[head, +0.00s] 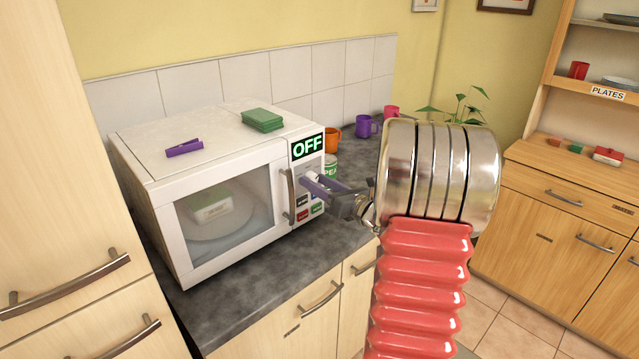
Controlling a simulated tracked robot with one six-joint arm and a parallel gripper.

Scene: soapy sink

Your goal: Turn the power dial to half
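The white microwave (222,175) stands on the dark worktop, and its display (307,147) reads OFF. A pale power dial (312,178) sits on the control panel below the display, partly hidden by my gripper. The dial's pointer setting is too small to read. My gripper (318,187) is at the dial, with its purple-grey fingers reaching in from the right. I cannot tell whether the fingers are closed on the dial or only beside it. Several small coloured buttons (303,215) lie below the dial. The microwave door is shut, with a pale tub (210,207) visible inside.
A purple clip (184,147) and green sponges (262,121) lie on the microwave. The door handle (291,196) is left of the dial. A tin (331,166), an orange mug (333,140) and a purple mug (364,126) stand behind my gripper. Worktop in front is clear.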

